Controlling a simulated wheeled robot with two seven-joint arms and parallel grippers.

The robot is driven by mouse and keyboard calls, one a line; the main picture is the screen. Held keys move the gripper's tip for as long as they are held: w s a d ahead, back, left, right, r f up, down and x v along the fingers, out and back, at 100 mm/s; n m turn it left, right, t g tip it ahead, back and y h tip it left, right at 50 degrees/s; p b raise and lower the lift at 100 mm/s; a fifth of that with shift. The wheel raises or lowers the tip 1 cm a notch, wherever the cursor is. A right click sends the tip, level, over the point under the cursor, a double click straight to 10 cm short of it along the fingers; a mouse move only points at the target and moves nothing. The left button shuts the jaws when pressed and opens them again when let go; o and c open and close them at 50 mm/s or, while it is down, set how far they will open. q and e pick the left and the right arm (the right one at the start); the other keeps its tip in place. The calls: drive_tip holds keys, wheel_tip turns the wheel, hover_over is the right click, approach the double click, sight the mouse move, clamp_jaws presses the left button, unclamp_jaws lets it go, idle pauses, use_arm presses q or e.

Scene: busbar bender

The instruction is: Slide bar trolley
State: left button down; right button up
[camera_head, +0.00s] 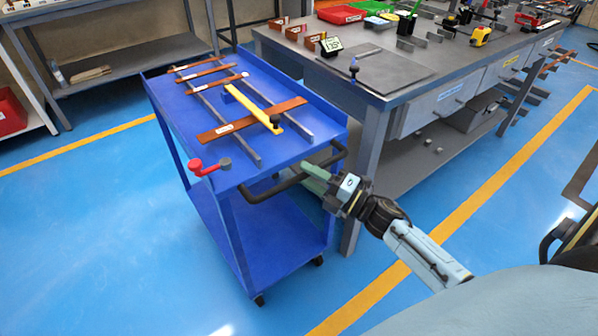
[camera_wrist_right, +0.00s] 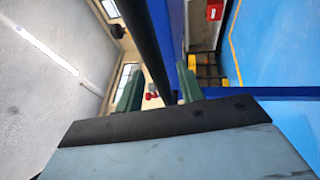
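The blue bar trolley (camera_head: 222,172) stands in the middle of the head view, with flat copper-coloured bars and a yellow strip on its top. Its black handle (camera_head: 268,191) sticks out at the near end. My right gripper (camera_head: 312,178) is at the handle, its green fingers pointing at the trolley. In the right wrist view the black handle (camera_wrist_right: 150,45) runs between the two spread fingers, with a gap beside it, so the gripper (camera_wrist_right: 158,90) looks open around it. My left gripper is not in view.
A grey workbench (camera_head: 440,78) with tools and bins stands close along the trolley's right side. A red-handled lever (camera_head: 208,167) sits on the trolley's near left corner. A shelf (camera_head: 115,60) is behind at left. Blue floor (camera_head: 90,240) is open to the left.

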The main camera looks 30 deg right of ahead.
drive_tip(key=shift+x, duration=1.55)
clamp_jaws()
